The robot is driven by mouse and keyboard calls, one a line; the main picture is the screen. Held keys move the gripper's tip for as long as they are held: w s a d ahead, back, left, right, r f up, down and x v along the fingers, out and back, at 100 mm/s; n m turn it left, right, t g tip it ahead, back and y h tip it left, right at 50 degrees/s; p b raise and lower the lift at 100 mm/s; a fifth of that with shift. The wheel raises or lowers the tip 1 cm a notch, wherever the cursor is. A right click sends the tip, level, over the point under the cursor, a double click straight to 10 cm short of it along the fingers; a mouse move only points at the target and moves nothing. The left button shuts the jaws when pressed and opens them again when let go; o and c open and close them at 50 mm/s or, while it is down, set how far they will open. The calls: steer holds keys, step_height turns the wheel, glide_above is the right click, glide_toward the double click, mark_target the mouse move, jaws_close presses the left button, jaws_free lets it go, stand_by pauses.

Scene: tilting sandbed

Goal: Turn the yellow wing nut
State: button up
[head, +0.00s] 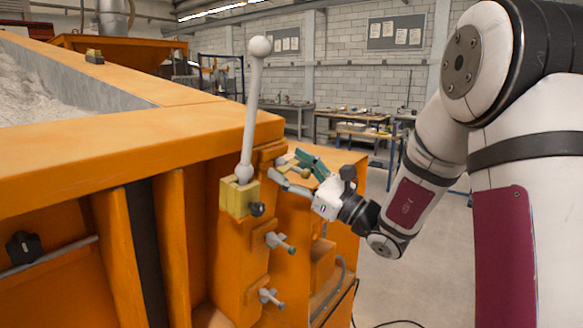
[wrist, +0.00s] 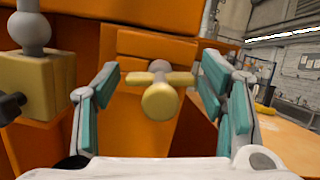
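The yellow wing nut (wrist: 158,101) shows in the wrist view near the middle. It has a round front end and two short wings spread left and right, roughly level. It sits in front of an orange panel. My gripper (wrist: 160,78) is open, with one teal-padded finger on each side of the wing nut and a visible gap on both sides. In the head view my gripper (head: 294,170) is at the orange frame's corner post, and its fingers largely hide the wing nut.
A yellow block (head: 240,196) with a white ball-topped lever (head: 253,110) stands just left of my gripper. Two grey wing-type fasteners (head: 279,242) (head: 269,298) sit lower on the orange post. The orange sandbed rim (head: 150,130) is to the left. Open floor lies right.

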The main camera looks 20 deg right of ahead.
stand_by(0.3)
steer(key=v, duration=1.2)
